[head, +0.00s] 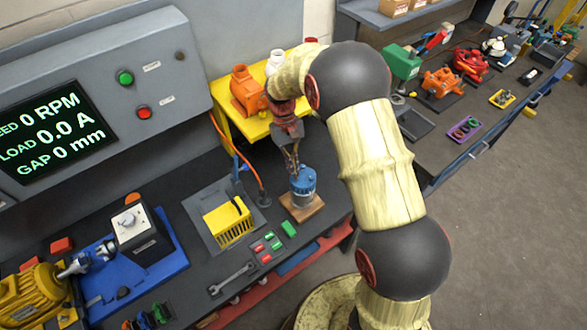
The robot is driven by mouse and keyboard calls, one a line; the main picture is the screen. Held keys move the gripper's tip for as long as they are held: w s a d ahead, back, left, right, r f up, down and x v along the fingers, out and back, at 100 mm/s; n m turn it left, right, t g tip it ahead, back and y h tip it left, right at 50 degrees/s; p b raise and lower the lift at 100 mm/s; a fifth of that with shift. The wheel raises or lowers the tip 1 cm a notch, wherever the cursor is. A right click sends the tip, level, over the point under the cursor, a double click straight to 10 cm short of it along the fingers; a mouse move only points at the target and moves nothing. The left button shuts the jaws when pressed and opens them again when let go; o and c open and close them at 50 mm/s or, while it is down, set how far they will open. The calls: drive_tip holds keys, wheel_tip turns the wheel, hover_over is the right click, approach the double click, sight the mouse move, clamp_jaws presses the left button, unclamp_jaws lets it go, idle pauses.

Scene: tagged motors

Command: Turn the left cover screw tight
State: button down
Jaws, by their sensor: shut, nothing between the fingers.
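A small blue motor (303,187) stands upright on a wooden block (302,212) on the dark bench. My gripper (294,170) points down at the top of this motor, its fingers close together and empty. The fingertips overlap the motor's top edge in the head view; I cannot tell whether they touch it. The cover screws are too small or hidden behind the fingers to make out, so the left cover screw cannot be told apart.
A yellow ribbed part (229,222) lies on a grey plate left of the motor. Small red and green blocks (289,229) and a wrench (232,278) lie in front. A yellow stand (222,113) with an orange part (246,92) is behind. An orange cable runs nearby.

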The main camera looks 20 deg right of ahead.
drive_tip(key=c, duration=1.8)
unclamp_jaws()
drive_tip(key=shift+s+f, duration=0.15)
drive_tip(key=v, duration=1.2)
